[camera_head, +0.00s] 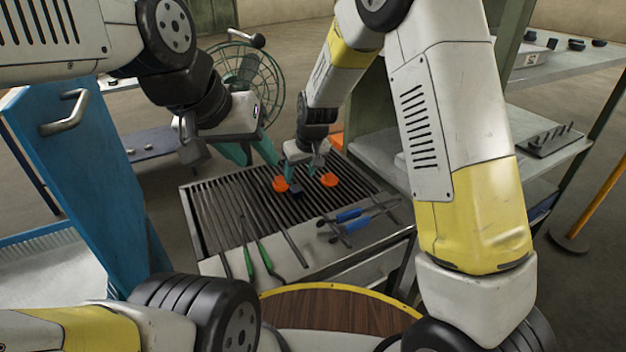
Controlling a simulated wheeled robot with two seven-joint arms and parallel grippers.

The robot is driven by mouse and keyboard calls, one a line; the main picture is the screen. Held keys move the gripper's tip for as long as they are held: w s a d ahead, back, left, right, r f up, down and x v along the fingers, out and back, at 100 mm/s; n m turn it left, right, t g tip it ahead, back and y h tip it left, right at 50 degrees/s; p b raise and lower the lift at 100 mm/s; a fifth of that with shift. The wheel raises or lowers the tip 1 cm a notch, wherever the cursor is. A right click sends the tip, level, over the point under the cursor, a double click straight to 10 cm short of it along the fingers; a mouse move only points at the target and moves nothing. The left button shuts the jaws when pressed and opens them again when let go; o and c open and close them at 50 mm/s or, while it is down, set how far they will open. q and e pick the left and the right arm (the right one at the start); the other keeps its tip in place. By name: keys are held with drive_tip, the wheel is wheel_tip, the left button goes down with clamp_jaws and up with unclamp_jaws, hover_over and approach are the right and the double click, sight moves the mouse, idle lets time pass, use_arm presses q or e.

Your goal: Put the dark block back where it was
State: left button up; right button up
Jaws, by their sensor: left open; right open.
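A small dark block (296,191) sits on the slatted grill top (222,203) of the metal table, between two orange round pieces, one on the left (280,184) and one on the right (329,180). My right gripper (303,176) reaches down with its teal fingers open just above and around the block's position; I cannot tell whether they touch it. My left gripper (256,154) is open, with teal fingers, above the grill's far left side, left of the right gripper. Nothing shows between its fingers.
Green-handled tongs (268,258) and blue-handled tools (350,214) lie on the near part of the table. A blue door panel (85,165) stands at left. A wire fan (247,80) stands behind. Grey shelves (540,160) stand at right. The grill's middle is mostly clear.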

sight(296, 189)
drive_tip(key=x, duration=0.8)
drive_tip(key=shift+s, duration=0.15)
clamp_jaws()
